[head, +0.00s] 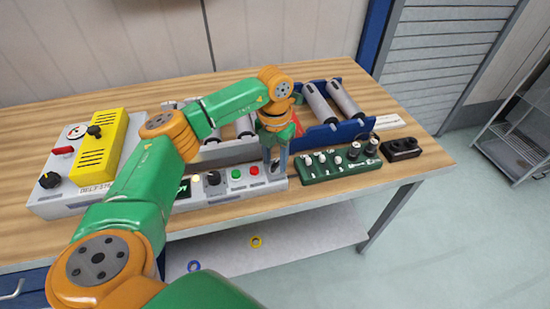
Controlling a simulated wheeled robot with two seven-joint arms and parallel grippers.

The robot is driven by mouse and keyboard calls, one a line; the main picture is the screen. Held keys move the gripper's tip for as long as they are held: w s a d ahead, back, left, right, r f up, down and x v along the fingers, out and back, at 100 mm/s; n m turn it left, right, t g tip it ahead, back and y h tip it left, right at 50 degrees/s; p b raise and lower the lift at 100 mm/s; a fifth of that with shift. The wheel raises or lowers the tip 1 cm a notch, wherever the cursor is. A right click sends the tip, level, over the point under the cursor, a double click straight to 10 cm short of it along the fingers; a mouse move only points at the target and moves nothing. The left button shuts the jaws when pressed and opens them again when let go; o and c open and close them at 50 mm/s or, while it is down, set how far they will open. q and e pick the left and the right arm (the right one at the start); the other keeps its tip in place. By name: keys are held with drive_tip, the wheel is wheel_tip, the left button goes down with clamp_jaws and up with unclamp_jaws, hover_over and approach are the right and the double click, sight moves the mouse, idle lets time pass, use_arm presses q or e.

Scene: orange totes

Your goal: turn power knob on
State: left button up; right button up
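Which knob is the power knob cannot be told, as labels are too small to read. A black knob (213,178) sits on the grey control panel (255,186), beside a green button (236,174) and a red button (254,170). Another black knob (50,180) is on the white box (60,200) at the left, and a third (94,131) is on its yellow part (99,152). My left gripper (276,165) points down at the panel's right end, right of the red button; its finger opening is unclear. My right gripper is out of view.
A roller conveyor with blue side rails (340,133) stands behind the panel. A green box with several knobs (338,163) and a small black box (401,149) are to the right. My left arm covers part of the panel and table. A lower shelf (290,240) holds small rings.

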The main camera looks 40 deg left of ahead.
sight(275, 163)
use_arm(q)
drive_tip(key=shift+r+b, duration=0.7)
drive_tip(key=shift+r, duration=2.8)
